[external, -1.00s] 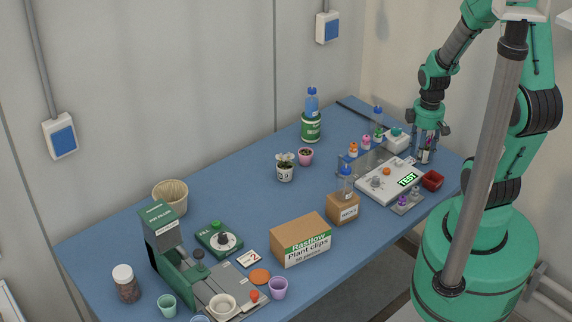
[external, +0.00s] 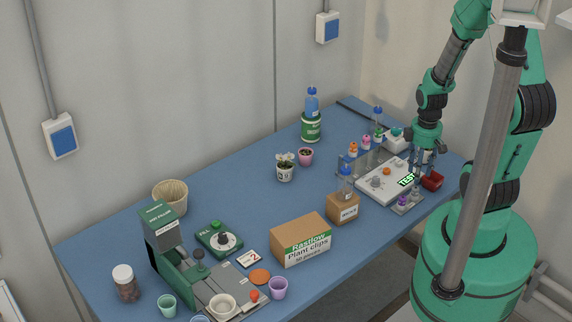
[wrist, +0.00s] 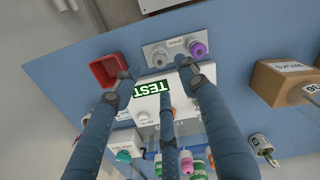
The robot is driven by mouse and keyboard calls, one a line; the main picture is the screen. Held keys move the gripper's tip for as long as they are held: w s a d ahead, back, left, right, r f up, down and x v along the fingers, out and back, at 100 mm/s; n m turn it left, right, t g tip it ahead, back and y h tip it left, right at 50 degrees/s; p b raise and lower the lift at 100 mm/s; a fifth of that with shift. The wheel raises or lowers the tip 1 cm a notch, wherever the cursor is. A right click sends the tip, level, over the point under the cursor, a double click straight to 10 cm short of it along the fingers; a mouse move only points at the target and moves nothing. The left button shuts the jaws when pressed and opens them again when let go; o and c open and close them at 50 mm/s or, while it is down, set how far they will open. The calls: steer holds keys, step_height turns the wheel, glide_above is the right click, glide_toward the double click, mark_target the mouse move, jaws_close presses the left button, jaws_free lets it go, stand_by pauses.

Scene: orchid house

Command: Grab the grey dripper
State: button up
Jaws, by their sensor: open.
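The grey dripper (wrist: 160,59) stands on a small grey plate (wrist: 148,53), beside a purple dripper (wrist: 198,49). In the external view the plate (external: 397,210) lies at the table's front edge and the purple dripper (external: 403,200) shows, but my fingers cover the area where the grey one stands. My gripper (wrist: 158,76) is open and empty, pointing down. In the wrist view its spread fingertips are just below and to either side of the grey dripper, with no clear contact.
A white tester with a TEST display (external: 377,190) lies beside the plate. A red box (external: 432,181) stands close on the other side. A rack of capped bottles (external: 366,145) is behind the tester. A cardboard box (external: 343,209) stands to the left.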

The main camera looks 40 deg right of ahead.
mark_target(416, 188)
steer(key=shift+f, duration=1.15)
steer(key=shift+f, duration=0.1)
steer(key=shift+f+b, duration=0.85)
steer(key=shift+f, duration=1.65)
steer(key=c, duration=0.9)
